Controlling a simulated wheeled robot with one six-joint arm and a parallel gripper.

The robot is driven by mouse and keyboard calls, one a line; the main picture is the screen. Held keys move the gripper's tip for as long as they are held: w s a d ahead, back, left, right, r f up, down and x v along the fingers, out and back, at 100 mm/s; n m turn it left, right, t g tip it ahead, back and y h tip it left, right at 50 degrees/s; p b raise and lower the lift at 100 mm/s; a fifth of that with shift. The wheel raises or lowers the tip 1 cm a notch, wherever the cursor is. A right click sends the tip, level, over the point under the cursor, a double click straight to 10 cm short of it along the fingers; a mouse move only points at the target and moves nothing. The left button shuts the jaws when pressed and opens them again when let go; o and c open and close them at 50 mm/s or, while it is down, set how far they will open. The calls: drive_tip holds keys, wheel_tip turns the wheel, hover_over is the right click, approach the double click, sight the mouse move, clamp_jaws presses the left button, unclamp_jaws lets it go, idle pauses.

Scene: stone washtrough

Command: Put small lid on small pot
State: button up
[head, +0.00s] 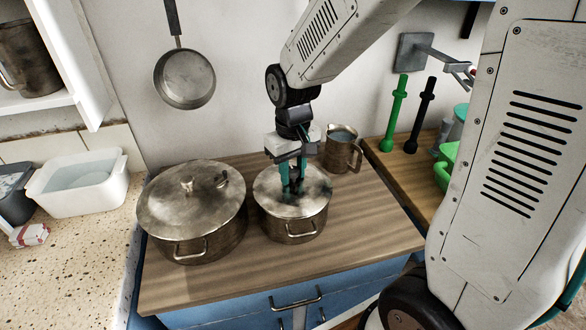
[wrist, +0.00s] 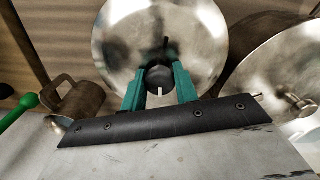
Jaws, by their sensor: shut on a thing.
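The small lid (head: 268,198) lies on the small pot (head: 293,228) in the head view and looks level on the rim. The small lid (wrist: 125,48) also shows in the wrist view, filling the top middle. My gripper (head: 292,188) is above the middle of the lid, pointing down. In the wrist view its two green fingers (wrist: 160,88) are shut on the dark round knob of the lid. The knob is mostly hidden by the fingers in the head view. Whether the lid touches the rim all the way around is not clear.
A large lidded pot (head: 197,250) stands close on the left of the small pot. A metal jug (head: 342,153) stands behind it to the right. A pan (head: 185,78) hangs on the wall. The wooden counter (head: 350,235) is clear at the front right.

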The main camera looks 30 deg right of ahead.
drive_tip(key=shift+f, duration=0.1)
idle(0.3)
drive_tip(key=o, duration=1.7)
drive_tip(key=shift+c, duration=0.2)
drive_tip(key=shift+r, duration=3.5)
drive_tip(key=s+g, duration=0.1)
drive_tip(key=s, duration=0.2)
drive_tip(key=shift+s+d+f, duration=0.1)
drive_tip(key=shift+s+d, duration=0.05)
drive_tip(key=shift+s, duration=0.05)
drive_tip(key=s+d+r+t, duration=0.1)
drive_tip(key=s+r, duration=0.2)
drive_tip(key=s, duration=0.5)
drive_tip(key=s+d+r+m+t, duration=0.1)
drive_tip(key=s+r, duration=0.2)
drive_tip(key=s, duration=0.5)
drive_tip(key=shift+s+d+r+m, duration=0.25)
drive_tip(key=shift+d+r+m, duration=0.05)
drive_tip(key=shift+d+r, duration=0.1)
